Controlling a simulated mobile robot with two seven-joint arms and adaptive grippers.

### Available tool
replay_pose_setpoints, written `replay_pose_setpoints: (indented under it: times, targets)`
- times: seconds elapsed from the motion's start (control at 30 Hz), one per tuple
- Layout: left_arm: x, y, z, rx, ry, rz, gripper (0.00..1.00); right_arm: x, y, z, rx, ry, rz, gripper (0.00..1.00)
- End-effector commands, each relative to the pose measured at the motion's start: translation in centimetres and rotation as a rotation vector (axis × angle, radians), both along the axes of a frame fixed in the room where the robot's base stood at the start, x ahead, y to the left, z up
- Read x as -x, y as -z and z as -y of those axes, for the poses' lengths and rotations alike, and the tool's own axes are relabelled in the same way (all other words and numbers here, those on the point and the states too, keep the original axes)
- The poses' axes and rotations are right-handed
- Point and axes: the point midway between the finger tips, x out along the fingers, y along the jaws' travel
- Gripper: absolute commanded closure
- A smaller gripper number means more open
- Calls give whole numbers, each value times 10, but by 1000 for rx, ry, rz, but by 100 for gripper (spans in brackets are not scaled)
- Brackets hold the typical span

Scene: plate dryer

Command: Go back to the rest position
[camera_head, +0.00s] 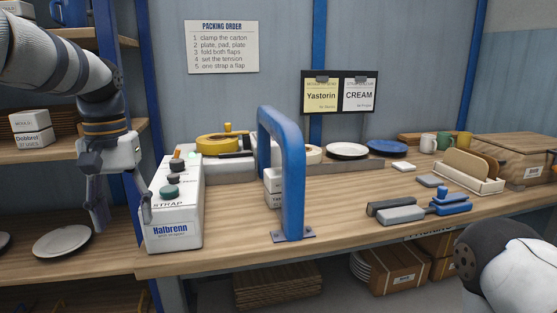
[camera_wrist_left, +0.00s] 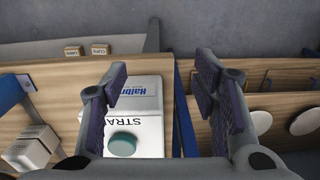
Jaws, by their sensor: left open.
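My left gripper (camera_head: 98,208) hangs with its fingers pointing down, just left of the white strap machine (camera_head: 174,232) at the bench's left end. In the left wrist view, the left gripper (camera_wrist_left: 162,70) has its two fingers wide apart, with nothing held between them. The strap machine (camera_wrist_left: 140,92) with its green button (camera_wrist_left: 123,145) lies below and beyond the fingers there. A white link of my right arm (camera_head: 525,265) shows at the lower right of the head view; its gripper is out of sight.
A blue arch (camera_head: 282,150) stands on the wooden bench (camera_head: 340,240) right of the machine. Grey and blue clamp-like tools (camera_head: 400,212) lie farther right. Plates (camera_head: 347,150) and cups stand at the back. A shelf with a white plate (camera_head: 62,241) is at left.

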Motion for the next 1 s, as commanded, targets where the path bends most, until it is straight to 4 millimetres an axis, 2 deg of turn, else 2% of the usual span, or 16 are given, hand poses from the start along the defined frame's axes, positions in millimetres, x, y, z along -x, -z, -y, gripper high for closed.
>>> replay_pose_setpoints:
  times: [0.03,0.13,0.23,0.27,0.3,0.37,0.4,0.43,0.5,0.6,0.7,0.8,1.0]
  targets:
    - [2,42,3,1,12,-28,46,0,1,0,0,0,-1,60]
    - [14,124,9,3,37,-44,46,0,1,0,0,0,-1,60]
    - [48,212,16,7,64,-60,46,1,1,0,0,0,-3,60]
    - [64,238,19,9,72,-66,46,1,1,0,0,0,-3,60]
    - [87,270,22,12,81,-72,46,1,1,0,0,0,-3,60]
    - [129,312,27,15,96,-82,46,1,1,0,0,0,-3,60]
    - [161,336,31,17,106,-90,46,1,1,0,0,0,-3,60]
    - [187,351,33,19,113,-95,46,1,1,0,0,0,-2,60]
    - [247,375,38,21,129,-106,46,0,1,0,0,0,-2,60]
    - [320,385,44,25,149,-116,46,0,1,0,0,0,-2,60]
    - [366,380,47,25,162,-118,46,0,1,0,0,0,-1,60]
    - [385,374,48,24,169,-114,46,0,1,0,0,0,-1,60]
    - [387,374,48,24,169,-109,46,0,1,0,0,0,-2,60]
